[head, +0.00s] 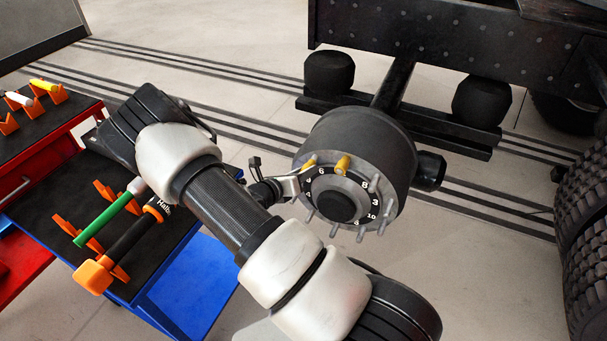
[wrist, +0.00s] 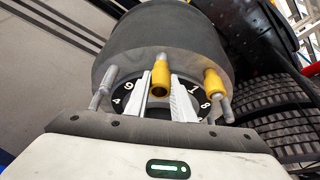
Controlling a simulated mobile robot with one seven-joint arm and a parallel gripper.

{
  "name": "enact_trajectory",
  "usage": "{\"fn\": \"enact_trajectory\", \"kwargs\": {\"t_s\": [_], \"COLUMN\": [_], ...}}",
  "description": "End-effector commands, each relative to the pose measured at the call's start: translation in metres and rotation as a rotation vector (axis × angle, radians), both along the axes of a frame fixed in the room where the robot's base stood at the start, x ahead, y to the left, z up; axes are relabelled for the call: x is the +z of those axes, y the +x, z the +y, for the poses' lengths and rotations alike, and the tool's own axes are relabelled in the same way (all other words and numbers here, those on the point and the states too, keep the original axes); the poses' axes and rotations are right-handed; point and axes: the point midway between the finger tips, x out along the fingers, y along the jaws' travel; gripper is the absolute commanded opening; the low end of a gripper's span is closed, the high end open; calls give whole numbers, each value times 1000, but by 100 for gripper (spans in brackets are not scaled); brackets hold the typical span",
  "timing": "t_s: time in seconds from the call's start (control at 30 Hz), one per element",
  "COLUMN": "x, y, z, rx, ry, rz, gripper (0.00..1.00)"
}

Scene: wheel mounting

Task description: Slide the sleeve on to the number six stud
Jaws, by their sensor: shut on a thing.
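My gripper (head: 300,181) is at the upper left of the hub face. In the wrist view, its two pale fingers (wrist: 161,96) are on either side of a yellow sleeve (wrist: 160,78) and shut on it. The held sleeve also shows in the head view (head: 309,163), beside the white 6. Its dark open end faces the wrist camera. A grey stud (wrist: 162,57) shows directly behind it, in line with it. I cannot tell how far the stud enters the sleeve. The hub (head: 335,207) carries a black number plate.
A second yellow sleeve (head: 342,163) sits on the neighbouring stud, close to my right finger in the wrist view (wrist: 213,82). A bare stud (wrist: 102,90) stands on the other side. A tool cart (head: 50,205) is at the left; large tyres (head: 583,215) are at the right.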

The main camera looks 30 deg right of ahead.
Motion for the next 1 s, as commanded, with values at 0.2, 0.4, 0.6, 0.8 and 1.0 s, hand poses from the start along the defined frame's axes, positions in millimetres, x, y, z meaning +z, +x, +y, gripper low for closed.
{"fn": "enact_trajectory", "kwargs": {"t_s": [0.2,0.4,0.6,0.8,1.0], "x": [0,0,0,0,0], "y": [4,8,12,15,15], "z": [-5,-10,-15,-19,-19], "rx": [0,1,0,0,0], "ry": [0,-1,-1,-1,-1], "rz": [0,0,-1,-1,-1], "gripper": [0,0,0,0,0]}}
